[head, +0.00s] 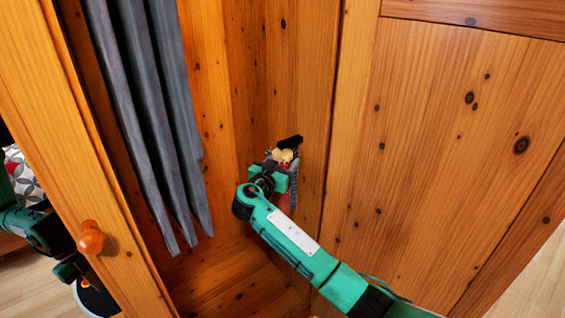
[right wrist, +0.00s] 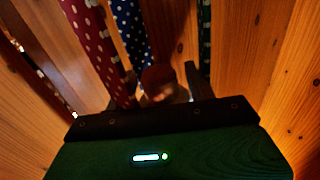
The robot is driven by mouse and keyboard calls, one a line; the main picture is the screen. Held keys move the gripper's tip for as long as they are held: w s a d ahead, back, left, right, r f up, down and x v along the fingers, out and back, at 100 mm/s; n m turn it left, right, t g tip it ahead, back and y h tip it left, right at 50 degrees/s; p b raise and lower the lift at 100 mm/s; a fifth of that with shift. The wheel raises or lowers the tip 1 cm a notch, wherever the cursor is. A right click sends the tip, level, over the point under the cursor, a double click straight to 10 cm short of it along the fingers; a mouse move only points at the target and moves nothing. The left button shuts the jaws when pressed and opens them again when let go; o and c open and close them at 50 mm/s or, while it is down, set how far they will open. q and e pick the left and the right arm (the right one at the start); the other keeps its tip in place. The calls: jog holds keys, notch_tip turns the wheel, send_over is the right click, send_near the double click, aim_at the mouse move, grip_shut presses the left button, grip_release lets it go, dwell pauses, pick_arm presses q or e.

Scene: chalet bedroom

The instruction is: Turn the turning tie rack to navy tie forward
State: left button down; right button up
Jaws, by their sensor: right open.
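The turning tie rack (head: 284,154) has a brass-coloured top and a black bracket, and sits deep in the wardrobe. My right gripper (head: 281,168) is at the rack and hides much of it. In the right wrist view my right gripper (right wrist: 165,88) is open, its fingers either side of a dark red, rounded part (right wrist: 158,77); contact cannot be told. The navy tie (right wrist: 130,30) with white dots hangs beyond the fingers, left of centre. A dark red dotted tie (right wrist: 95,42) is left of it, and a green dotted tie (right wrist: 204,38) is right. My left gripper (head: 70,268) is outside the wardrobe, partly hidden.
Grey hanging cloth (head: 160,110) fills the wardrobe's left side. A wooden panel with a round knob (head: 91,237) stands at the front left. A large wooden panel (head: 450,130) is close on the right of my right arm. The wardrobe floor (head: 235,280) looks clear.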

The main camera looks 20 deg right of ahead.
jog(key=c, duration=1)
jog(key=shift+o, duration=0.2)
